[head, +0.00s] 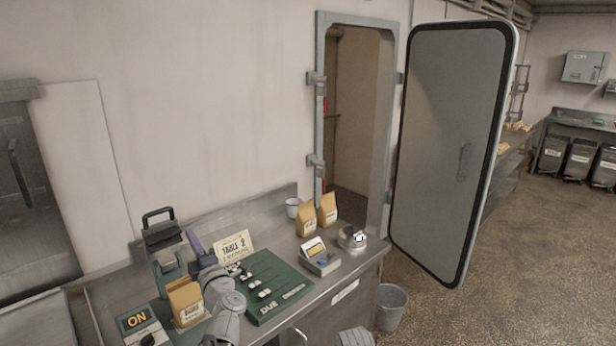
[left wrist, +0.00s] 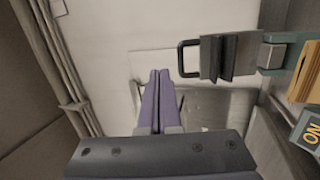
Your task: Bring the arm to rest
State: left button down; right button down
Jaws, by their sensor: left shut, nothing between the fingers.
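My left gripper (head: 192,237) is above the steel counter, its purple fingers pointing up and away toward the wall. In the left wrist view its two purple fingers (left wrist: 158,80) lie side by side, shut, with nothing between them. My grey left wrist and arm links show below it, in front of the green board. The gripper is just right of a dark-handled green device (head: 168,270) and left of the "TABLE 2" card (head: 237,245). My right gripper is not in view.
The counter holds a green "DUE ORDERS" board (head: 284,285), paper bags (head: 328,209), a small card-topped device (head: 321,264), a round metal thing (head: 352,238), a white cup (head: 293,207) and an "ON" switch box (head: 138,325). A metal door (head: 450,150) stands open; a bucket (head: 391,306) is on the floor.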

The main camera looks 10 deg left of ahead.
pick_arm(q)
jog(key=w+d+f+m+t+h, duration=0.2)
jog(key=w+d+m+h, duration=0.1)
jog(key=d+m+h, duration=0.4)
jog(key=w+d+f+m+t+h, duration=0.25)
jog(key=d+m+h, duration=0.25)
jog(key=d, duration=0.4)
jog(key=s+d+f+m+g+h, duration=0.25)
jog(key=d+f+m+h, duration=0.2)
jog(key=d, duration=0.25)
jog(key=s+d+f+m+g+h, duration=0.1)
jog(key=d+f+m+g+h, duration=0.3)
jog(key=d, duration=0.3)
jog(key=s+d+f+m+g+y, duration=0.2)
jog(key=s+d+f+m+g, duration=0.45)
jog(key=s+f, duration=0.4)
jog(key=s+a+f+m+g+y, duration=0.1)
jog(key=s+a+f+g+y, duration=0.1)
jog(key=s, duration=0.5)
jog(key=s+a+f+m+g+y, duration=0.1)
jog(key=s+a+f+g+y, duration=0.1)
jog(key=s+a+g+y, duration=0.1)
jog(key=s+a+g, duration=0.1)
jog(key=s+g, duration=0.1)
jog(key=s, duration=0.1)
jog(key=shift+s+f+m, duration=0.3)
jog(key=shift+s+m, duration=0.05)
jog(key=shift+m, duration=0.05)
